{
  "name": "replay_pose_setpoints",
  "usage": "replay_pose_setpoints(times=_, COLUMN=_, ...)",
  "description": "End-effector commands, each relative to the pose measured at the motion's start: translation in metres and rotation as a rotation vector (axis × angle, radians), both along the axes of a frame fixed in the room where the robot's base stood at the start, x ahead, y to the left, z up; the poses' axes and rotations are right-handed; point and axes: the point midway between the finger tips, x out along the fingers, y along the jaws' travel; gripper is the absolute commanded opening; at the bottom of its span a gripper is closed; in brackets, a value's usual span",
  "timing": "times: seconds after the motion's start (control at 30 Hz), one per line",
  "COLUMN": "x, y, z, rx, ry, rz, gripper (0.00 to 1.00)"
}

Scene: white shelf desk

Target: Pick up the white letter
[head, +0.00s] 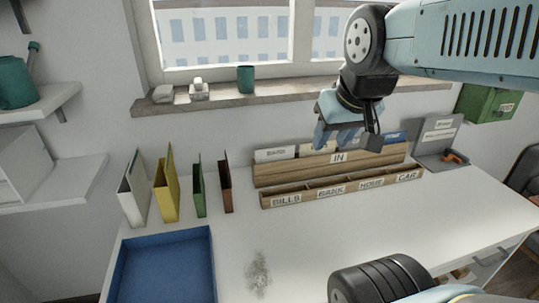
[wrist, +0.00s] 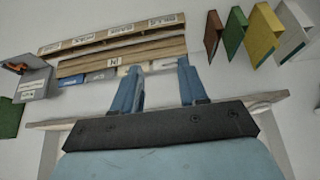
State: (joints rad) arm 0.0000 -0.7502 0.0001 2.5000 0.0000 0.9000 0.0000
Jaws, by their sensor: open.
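A white letter (head: 273,155) with dark writing stands in the back IN slot of the wooden organizer (head: 290,176), at its left end. In the wrist view, which looks upside down, a white letter (wrist: 165,64) shows between my fingertips in the picture. My gripper (head: 334,146) is open and empty, above the back of the organizer and to the right of the white letter in the head view. It also shows in the wrist view (wrist: 159,72). A paler letter beside the white one is partly hidden by my fingers. A blue letter (head: 395,137) stands at the right end.
Several coloured binders (head: 166,186) stand left of the organizer. A blue tray (head: 165,268) lies at the front left, with a grey dusty patch (head: 258,273) beside it. A grey holder (head: 437,140) stands right. The window sill (head: 220,98) is behind. The front right desk is mostly clear.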

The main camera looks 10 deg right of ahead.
Motion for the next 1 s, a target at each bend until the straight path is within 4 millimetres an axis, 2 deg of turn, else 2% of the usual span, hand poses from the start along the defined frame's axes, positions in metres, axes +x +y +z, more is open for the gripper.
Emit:
replay_pose_setpoints(times=0.17, x=0.000, y=0.000, z=0.000, rx=0.000, ry=0.000, rz=0.000, gripper=0.43)
replay_pose_setpoints(times=0.27, x=0.002, y=0.000, z=0.001, rx=0.005, ry=0.002, rz=-0.007, gripper=0.52)
replay_pose_setpoints(times=0.43, x=0.022, y=0.000, z=0.002, rx=0.062, ry=0.017, rz=-0.096, gripper=0.52)
replay_pose_setpoints(times=0.77, x=0.110, y=-0.001, z=-0.006, rx=0.297, ry=0.077, rz=-0.515, gripper=0.52)
replay_pose_setpoints(times=1.0, x=0.179, y=-0.004, z=-0.028, rx=0.460, ry=0.122, rz=-0.849, gripper=0.52)
